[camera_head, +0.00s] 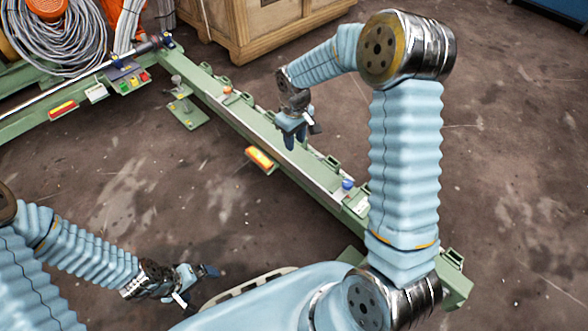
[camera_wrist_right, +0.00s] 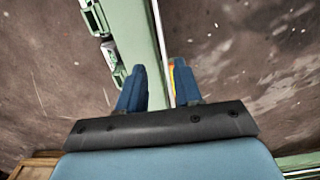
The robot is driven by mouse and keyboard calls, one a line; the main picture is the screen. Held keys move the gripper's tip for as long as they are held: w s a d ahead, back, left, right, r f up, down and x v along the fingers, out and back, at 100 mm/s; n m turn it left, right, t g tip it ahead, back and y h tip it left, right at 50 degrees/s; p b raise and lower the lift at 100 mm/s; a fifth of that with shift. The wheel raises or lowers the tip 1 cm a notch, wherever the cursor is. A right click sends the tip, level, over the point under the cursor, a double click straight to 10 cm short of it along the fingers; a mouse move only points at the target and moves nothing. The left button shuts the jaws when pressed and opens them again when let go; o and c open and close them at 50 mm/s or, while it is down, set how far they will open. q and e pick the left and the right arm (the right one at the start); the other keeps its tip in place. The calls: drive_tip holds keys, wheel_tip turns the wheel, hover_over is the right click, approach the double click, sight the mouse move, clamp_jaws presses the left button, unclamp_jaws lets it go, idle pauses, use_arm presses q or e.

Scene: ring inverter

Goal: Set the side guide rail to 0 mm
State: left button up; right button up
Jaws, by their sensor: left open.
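The side guide rail appears as a thin silver strip (camera_head: 318,184) along a long green beam (camera_head: 222,113) that runs diagonally across the head view. In the right wrist view the silver strip (camera_wrist_right: 159,42) runs beside the green beam (camera_wrist_right: 133,32). My right gripper (camera_head: 290,145) is over the middle of the beam, fingers pointing down. In its wrist view its two blue fingers (camera_wrist_right: 156,84) are apart, with the strip seen between them; contact cannot be told. My left gripper (camera_head: 202,284) is open and empty, low at left, away from the beam. No millimetre scale is readable.
A blue knob (camera_head: 347,184) and an orange knob (camera_head: 227,91) sit on the beam. A red-yellow part (camera_head: 260,158) juts from its near side. A wooden crate (camera_head: 250,25) and coiled grey cable (camera_head: 60,35) stand behind.

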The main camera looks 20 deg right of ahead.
sight(295, 165)
wheel_tip(295, 165, down, 13)
drive_tip(key=shift+s+r+b, duration=0.1)
drive_tip(key=shift+s+b, duration=0.05)
drive_tip(key=shift+b, duration=1)
clamp_jaws()
